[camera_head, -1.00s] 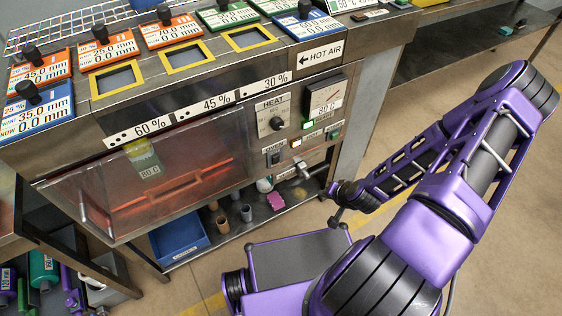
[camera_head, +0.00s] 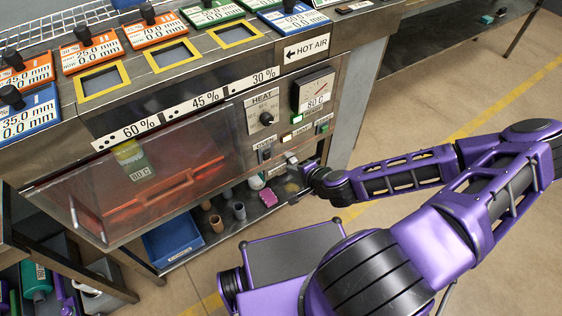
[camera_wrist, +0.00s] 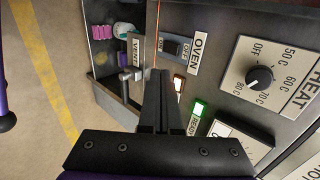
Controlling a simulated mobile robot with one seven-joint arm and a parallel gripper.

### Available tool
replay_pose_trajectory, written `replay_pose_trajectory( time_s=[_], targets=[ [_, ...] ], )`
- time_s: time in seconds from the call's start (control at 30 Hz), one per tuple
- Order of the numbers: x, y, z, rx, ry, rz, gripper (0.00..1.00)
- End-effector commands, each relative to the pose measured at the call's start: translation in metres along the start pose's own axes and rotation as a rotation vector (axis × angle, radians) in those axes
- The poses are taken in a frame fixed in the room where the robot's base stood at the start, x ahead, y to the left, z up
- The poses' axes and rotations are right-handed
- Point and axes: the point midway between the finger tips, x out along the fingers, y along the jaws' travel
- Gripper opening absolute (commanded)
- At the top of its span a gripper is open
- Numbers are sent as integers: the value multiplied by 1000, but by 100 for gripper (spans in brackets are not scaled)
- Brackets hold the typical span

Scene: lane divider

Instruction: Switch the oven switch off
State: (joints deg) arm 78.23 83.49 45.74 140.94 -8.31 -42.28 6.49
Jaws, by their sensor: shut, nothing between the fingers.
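I cannot tell which way the rocker is pressed. An amber lamp (camera_wrist: 179,84) near it is lit. My gripper (camera_wrist: 158,73) is shut and empty, its fingertips in front of the panel close to the switch, apparently apart from it. In the head view my gripper (camera_head: 298,167) is small and partly hidden by my wrist, right of and below the switch.
The heat dial (camera_wrist: 262,78) and lit green READY lamp (camera_wrist: 198,108) are close by. The vent lever (camera_wrist: 131,74) sticks out beside my fingers. The clear oven door (camera_head: 150,185) is left of the switch. A shelf with pink and grey items (camera_head: 240,211) lies below.

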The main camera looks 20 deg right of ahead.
Motion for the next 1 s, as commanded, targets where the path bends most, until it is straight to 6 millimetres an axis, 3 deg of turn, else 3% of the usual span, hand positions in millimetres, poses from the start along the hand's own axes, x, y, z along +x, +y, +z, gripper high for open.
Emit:
replay_pose_trajectory(
  time_s=[0.5,0.7,1.0],
  targets=[
    [100,-3,1,-1,-2,-1,0],
    [116,-23,0,-2,-1,-1,0],
    [121,-29,0,-1,0,0,0]
  ],
)
